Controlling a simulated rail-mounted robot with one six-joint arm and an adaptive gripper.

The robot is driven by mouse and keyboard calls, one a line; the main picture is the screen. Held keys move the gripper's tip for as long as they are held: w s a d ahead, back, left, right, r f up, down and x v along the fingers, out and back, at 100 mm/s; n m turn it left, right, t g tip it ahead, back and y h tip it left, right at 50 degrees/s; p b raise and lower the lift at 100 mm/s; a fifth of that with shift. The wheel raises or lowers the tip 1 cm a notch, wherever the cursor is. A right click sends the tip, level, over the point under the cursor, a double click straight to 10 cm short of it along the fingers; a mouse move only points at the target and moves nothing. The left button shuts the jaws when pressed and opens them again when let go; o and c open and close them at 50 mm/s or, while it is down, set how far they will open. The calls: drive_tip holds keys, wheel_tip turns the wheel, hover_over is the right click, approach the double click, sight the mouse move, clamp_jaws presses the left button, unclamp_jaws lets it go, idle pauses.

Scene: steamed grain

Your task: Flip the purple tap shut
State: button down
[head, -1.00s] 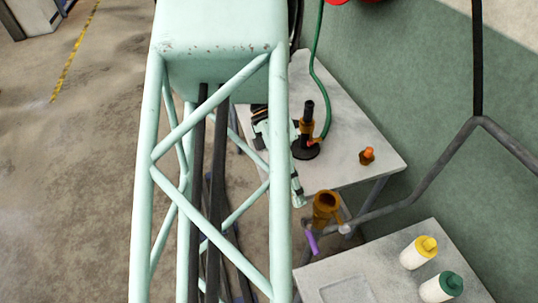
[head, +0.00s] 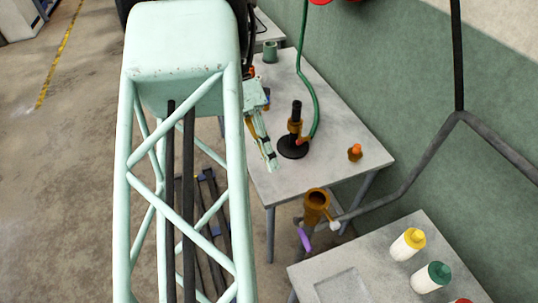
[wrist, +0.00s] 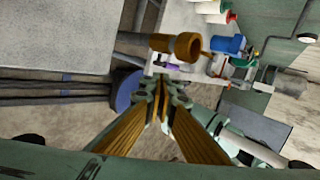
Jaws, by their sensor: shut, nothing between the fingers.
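The purple tap (head: 305,239) is a short lever below the brown-orange funnel (head: 315,203), beside a white knob on the grey pipe. It slants down in the head view, clear of my gripper. My gripper (head: 271,163) is shut and empty, up and to the left of the funnel, by the edge of the middle table. In the wrist view my gripper (wrist: 160,84) has its fingertips together, below the funnel (wrist: 176,46). A small purple patch behind the fingertips may be the tap, partly hidden.
The middle table (head: 335,135) holds a black burner (head: 293,148) with a green hose and a small orange-topped bottle (head: 355,152). The front table (head: 390,270) holds white bottles with yellow and green caps. A grey pipe (head: 405,190) runs from the wall to the funnel.

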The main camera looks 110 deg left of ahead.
drive_tip(key=shift+v, duration=0.9)
